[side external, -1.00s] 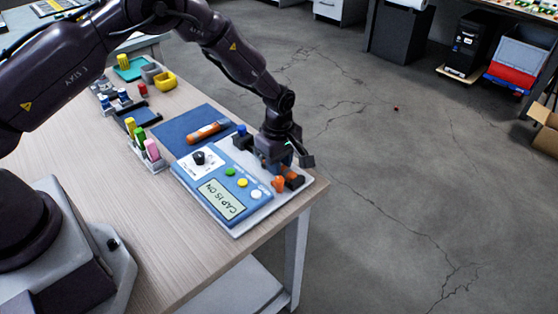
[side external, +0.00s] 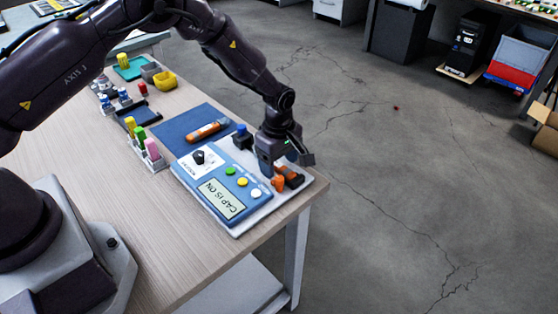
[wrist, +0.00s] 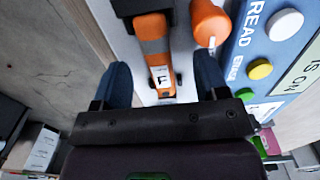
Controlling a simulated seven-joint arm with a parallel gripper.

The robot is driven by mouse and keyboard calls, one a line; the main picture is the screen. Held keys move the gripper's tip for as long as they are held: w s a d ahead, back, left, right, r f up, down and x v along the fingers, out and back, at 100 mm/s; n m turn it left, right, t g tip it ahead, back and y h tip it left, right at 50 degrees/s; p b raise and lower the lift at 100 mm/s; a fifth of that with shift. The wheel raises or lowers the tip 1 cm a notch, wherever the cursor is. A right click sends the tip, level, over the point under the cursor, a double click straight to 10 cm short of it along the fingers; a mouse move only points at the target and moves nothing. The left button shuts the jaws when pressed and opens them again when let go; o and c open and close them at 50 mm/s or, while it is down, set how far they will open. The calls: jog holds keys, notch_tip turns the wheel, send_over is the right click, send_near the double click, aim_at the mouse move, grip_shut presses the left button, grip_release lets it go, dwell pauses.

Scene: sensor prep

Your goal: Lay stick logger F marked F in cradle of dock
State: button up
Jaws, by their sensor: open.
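Stick logger F (wrist: 155,45), orange with grey bands and a white label reading F, shows in the wrist view. Its far end is at a black cradle block (wrist: 138,6) of the dock; whether it is fully seated I cannot tell. In the side view the dock (side external: 232,222) stands at the table's near right corner, its screen reading CAP IS ON, with the dark cradle (side external: 294,181) at its right end. My gripper (wrist: 163,85) is open, its blue fingers apart on either side of the stick's near end. In the side view my gripper partly hides the cradle.
An orange rounded piece (wrist: 210,22) stands close beside the stick. Another orange stick (side external: 208,131) lies on the blue mat (side external: 180,136). A rack with yellow, green and pink sticks (side external: 152,160) stands left of the dock. The table edge is close by on the right.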

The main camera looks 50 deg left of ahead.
jog(key=shift+r, duration=0.55)
jog(key=shift+r, duration=3)
